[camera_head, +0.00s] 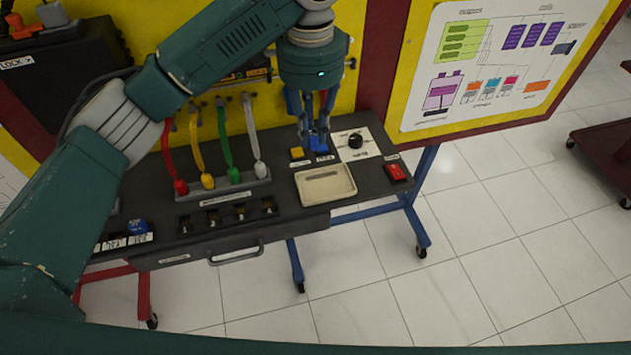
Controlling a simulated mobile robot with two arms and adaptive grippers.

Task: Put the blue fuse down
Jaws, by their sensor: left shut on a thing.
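My left gripper (313,132) comes down from the upper middle over the back of the dark bench panel (280,208), its fingers pointing down. It is shut on a small blue piece, the blue fuse (319,145), which is low over the panel and partly covered by the fingers. I cannot tell whether the fuse touches the panel. Another blue piece (137,227) sits in the row of labelled slots at the left. My right gripper is not in view.
A black knob (355,141) on a white plate and a red switch (396,172) are right of the gripper. Red, yellow, green and white cables (225,145) stand at the left. A yellow board with a diagram (500,60) rises behind.

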